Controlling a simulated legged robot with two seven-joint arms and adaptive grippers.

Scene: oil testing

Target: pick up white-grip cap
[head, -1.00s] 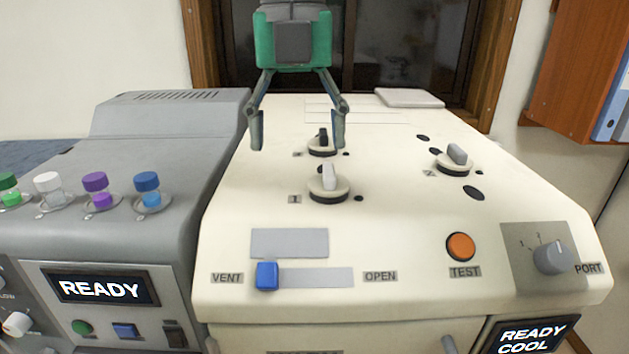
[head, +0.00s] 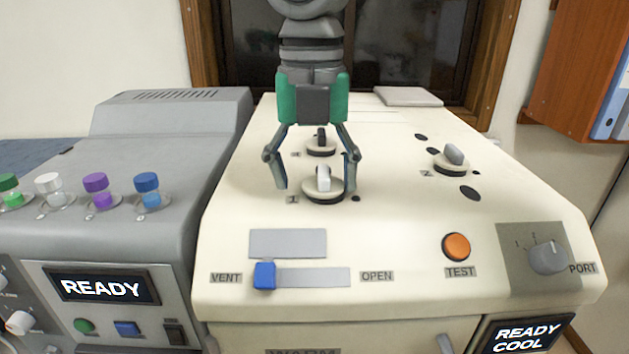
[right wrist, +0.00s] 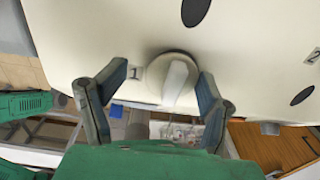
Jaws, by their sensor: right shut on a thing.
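The white-grip cap (head: 323,180) is a round cream cap with an upright white grip, seated on the cream machine top beside label 1. It also shows in the right wrist view (right wrist: 176,82). In the right wrist view the fingers (right wrist: 162,80) flank the cap; exact contact is hard to see. The cap still sits on the machine top.
A dark-grip cap (head: 320,142) stands just behind, and a grey-grip cap (head: 452,158) stands to the right. Dark holes (head: 470,193) lie near it. An orange test button (head: 456,246) and blue slider (head: 264,275) are in front. Several capped vials (head: 147,190) stand left.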

